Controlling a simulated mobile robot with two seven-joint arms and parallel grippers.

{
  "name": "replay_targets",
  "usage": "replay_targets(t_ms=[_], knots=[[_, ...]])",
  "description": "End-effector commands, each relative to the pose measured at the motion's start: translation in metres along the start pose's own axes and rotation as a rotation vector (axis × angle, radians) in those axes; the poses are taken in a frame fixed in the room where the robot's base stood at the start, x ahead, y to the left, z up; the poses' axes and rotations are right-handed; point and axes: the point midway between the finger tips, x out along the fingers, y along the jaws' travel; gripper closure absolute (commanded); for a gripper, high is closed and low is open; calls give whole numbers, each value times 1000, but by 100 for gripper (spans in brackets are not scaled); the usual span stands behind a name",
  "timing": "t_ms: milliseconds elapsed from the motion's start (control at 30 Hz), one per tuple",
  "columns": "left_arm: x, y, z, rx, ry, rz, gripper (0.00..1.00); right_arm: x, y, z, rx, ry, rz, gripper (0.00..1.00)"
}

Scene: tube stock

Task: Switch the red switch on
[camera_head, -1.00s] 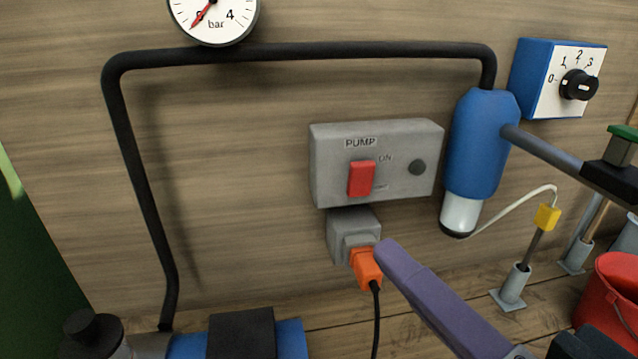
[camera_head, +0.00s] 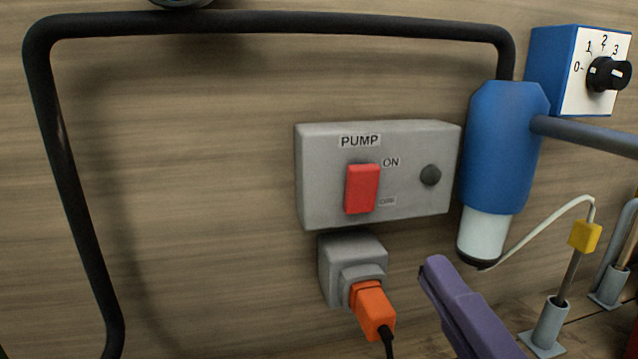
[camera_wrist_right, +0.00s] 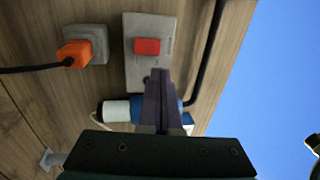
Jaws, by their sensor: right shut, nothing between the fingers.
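The red switch (camera_head: 362,188) is a rocker on the front of a grey box (camera_head: 318,200) marked PUMP, with ON at its upper right and a small label at its lower right. In the right wrist view the red switch (camera_wrist_right: 147,46) shows beyond the fingertips. My right gripper (camera_head: 434,268) is shut and empty, below and to the right of the grey box in the head view, apart from the switch. Its purple fingers (camera_wrist_right: 158,85) lie together in the wrist view. My left gripper is out of view.
An orange plug (camera_head: 371,305) with a black cable sits in a grey socket (camera_head: 340,262) under the box. A blue and white cylinder (camera_head: 505,140) stands right of the box. A black pipe (camera_head: 270,22) frames the top and left. A blue dial box (camera_head: 548,68) is at upper right.

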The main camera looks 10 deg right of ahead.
Motion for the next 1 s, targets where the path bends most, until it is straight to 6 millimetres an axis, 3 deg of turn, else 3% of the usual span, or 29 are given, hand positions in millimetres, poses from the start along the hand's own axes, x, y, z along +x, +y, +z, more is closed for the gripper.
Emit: replay_targets(t_ms=[600,800,1000], knots=[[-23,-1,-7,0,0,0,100,116,-2,0,0,0,-2,100],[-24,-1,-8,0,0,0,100,132,-1,0,0,0,1,100],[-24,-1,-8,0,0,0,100,134,0,0,0,0,1,100]])
